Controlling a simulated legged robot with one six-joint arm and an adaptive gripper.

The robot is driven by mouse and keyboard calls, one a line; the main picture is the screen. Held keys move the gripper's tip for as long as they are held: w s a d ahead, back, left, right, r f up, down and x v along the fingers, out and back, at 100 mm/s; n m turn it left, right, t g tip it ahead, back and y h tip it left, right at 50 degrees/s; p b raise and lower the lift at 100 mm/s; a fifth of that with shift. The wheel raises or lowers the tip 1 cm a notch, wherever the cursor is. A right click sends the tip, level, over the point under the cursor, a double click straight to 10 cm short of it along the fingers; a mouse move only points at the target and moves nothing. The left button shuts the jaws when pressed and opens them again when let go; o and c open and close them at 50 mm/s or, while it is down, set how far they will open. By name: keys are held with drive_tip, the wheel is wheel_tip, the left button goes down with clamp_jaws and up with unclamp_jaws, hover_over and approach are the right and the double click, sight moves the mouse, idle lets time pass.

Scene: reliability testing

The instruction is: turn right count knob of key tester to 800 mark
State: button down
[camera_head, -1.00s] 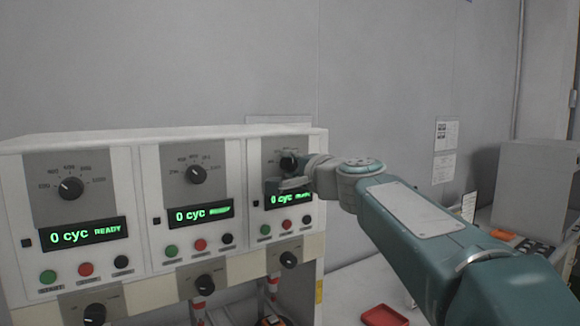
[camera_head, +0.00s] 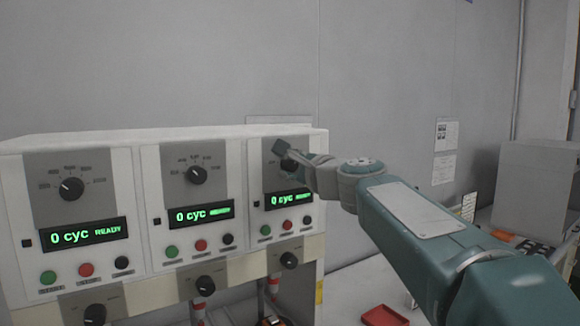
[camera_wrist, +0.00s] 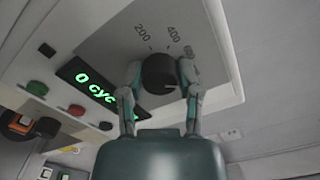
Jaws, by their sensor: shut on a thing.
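The key tester's right panel (camera_head: 259,176) carries a black count knob (camera_head: 288,164), partly hidden behind my gripper in the head view. In the wrist view the knob (camera_wrist: 158,72) sits between my two fingertips, with the marks 200 and 400 printed above it and another mark partly covered by the right finger. My gripper (camera_wrist: 159,76) is shut on the knob, one finger on each side. A short light line shows on the knob's lower right edge. In the head view one finger of my gripper (camera_head: 288,153) shows at the knob's upper left.
The right display (camera_head: 289,199) reads 0 cyc. Green, red and black buttons lie below it, with a lower knob (camera_head: 289,260) beneath. Two similar panels stand to the left. A red tray (camera_head: 385,316) lies on the table below my arm.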

drive_tip(key=shift+w+f, duration=0.1)
drive_tip(key=shift+f, duration=0.3)
drive_tip(key=shift+c, duration=1.5)
unclamp_jaws()
drive_tip(key=shift+d, duration=0.1)
drive_tip(key=shift+r, duration=0.1)
drive_tip(key=shift+r, duration=0.1)
drive_tip(key=v, duration=1.2)
